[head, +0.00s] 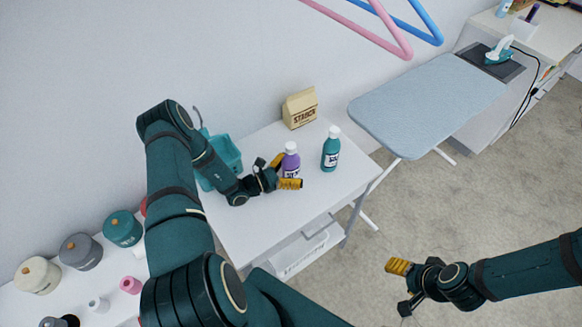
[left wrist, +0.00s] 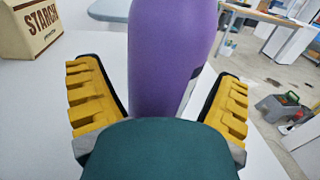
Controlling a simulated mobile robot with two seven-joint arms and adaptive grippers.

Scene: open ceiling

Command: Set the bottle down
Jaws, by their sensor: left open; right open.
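A purple bottle (head: 291,161) with a white cap stands upright on the white table (head: 258,226). My left gripper (head: 283,172) is open around it. In the left wrist view the purple bottle (left wrist: 168,55) is between the two yellow fingers, with a visible gap on each side. Its lower part is hidden there by my gripper's body. A teal bottle (head: 331,150) with a white cap stands upright to the right of the purple one. My right gripper (head: 396,287) is open and empty, over the floor at the lower right.
A starch box (head: 300,109) stands at the table's back, also in the left wrist view (left wrist: 30,28). A teal basket (head: 226,153) is left of the gripper. An ironing board (head: 425,103) stands right. Several lidded canisters (head: 81,251) stand lower left. The table's front is clear.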

